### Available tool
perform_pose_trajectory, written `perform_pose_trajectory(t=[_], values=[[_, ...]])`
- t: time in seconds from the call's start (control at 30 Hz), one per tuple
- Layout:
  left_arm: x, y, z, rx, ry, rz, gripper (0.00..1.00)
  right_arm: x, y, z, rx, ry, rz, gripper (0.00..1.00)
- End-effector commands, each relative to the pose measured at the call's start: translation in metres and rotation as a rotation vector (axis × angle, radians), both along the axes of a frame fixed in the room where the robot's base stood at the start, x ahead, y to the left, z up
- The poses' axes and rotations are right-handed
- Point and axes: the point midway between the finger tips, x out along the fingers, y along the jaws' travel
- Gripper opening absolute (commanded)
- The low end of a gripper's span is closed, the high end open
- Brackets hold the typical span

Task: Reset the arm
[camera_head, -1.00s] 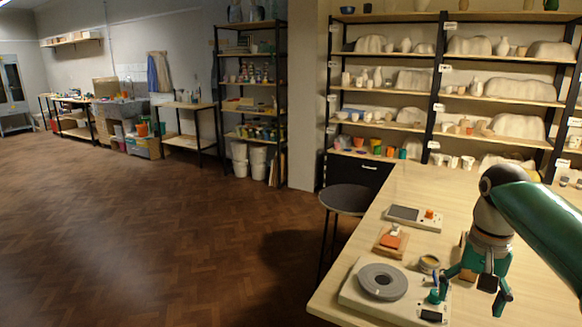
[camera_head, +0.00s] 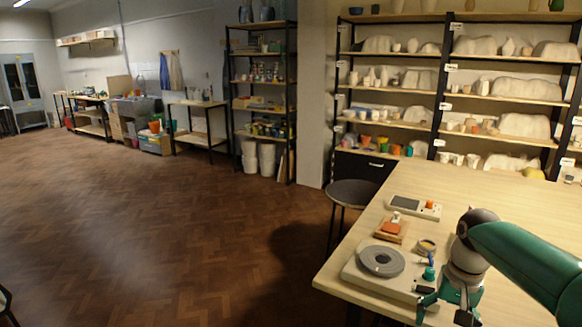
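My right arm comes in from the right, with a green link and a grey wrist. Its gripper (camera_head: 444,316) points down at the bottom of the picture, over the front part of the wooden table (camera_head: 510,215). Its green fingers are spread apart, with nothing seen between them. The lower fingertips are close to the picture's bottom edge, so their height above the table is hard to tell. My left gripper is not in view.
A banding wheel device (camera_head: 382,260) with a grey disc lies left of the gripper. Beside it are a small round tin (camera_head: 426,247), an orange block on a board (camera_head: 391,228) and a scale (camera_head: 413,207). A stool (camera_head: 353,193) stands left of the table. Open floor (camera_head: 150,230) lies left.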

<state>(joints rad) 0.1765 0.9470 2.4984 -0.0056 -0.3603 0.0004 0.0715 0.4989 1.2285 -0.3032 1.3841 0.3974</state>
Motion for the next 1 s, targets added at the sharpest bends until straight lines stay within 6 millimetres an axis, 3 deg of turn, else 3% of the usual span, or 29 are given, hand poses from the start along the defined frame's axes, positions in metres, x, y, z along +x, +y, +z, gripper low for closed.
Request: perform_pose_trajectory(t=[0.17, 0.33, 0.47, 0.6, 0.7, 0.8, 0.9, 1.0], values=[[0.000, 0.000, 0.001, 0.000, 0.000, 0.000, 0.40, 0.006, 0.027, -0.063, 0.045, -0.003, 0.076, 0.85], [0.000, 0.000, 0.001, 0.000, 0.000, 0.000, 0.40, -0.007, 0.070, -0.154, 0.123, -0.014, 0.162, 0.85], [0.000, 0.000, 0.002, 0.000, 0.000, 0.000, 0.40, -0.040, 0.110, -0.228, 0.196, -0.031, 0.212, 0.85], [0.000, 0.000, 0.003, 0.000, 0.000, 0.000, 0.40, -0.099, 0.149, -0.293, 0.260, -0.048, 0.236, 0.85], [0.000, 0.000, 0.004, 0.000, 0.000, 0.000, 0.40, -0.146, 0.169, -0.323, 0.284, -0.061, 0.238, 0.85], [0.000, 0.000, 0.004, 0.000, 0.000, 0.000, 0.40, -0.187, 0.180, -0.338, 0.292, -0.068, 0.236, 0.85], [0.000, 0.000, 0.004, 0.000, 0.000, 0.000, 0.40, -0.214, 0.186, -0.344, 0.289, -0.076, 0.235, 0.85], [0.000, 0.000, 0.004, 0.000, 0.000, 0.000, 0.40, -0.228, 0.187, -0.346, 0.284, -0.081, 0.236, 0.85]])
